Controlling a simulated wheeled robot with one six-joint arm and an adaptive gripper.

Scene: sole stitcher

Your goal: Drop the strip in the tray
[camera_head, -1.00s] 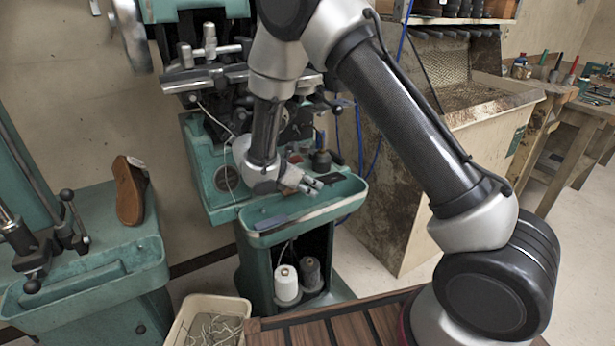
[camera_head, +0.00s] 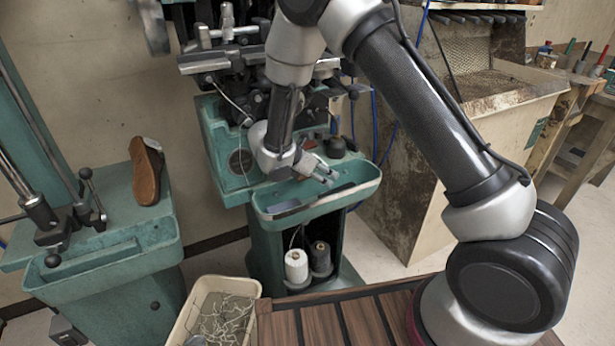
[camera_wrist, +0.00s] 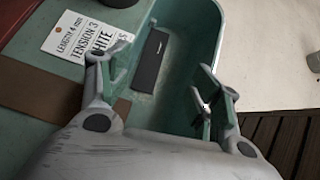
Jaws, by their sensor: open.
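The green tray (camera_head: 275,221) is a long trough with rounded ends along the machine's front; its rim also shows in the wrist view (camera_wrist: 213,30). My gripper (camera_head: 330,175) is over the tray, and in the wrist view (camera_wrist: 155,88) its fingers are spread with nothing clearly between them. A dark flat strip (camera_wrist: 152,62) lies on the tray floor beyond the fingers. A brown flat strip (camera_wrist: 55,93) lies on the green top at left, its end by the left finger. I cannot tell which strip is meant.
A printed tension card (camera_wrist: 85,38) lies on the green top beside the tray. White and dark thread spools (camera_head: 296,265) stand below the tray. A bin of scraps (camera_head: 215,310) stands lower left.

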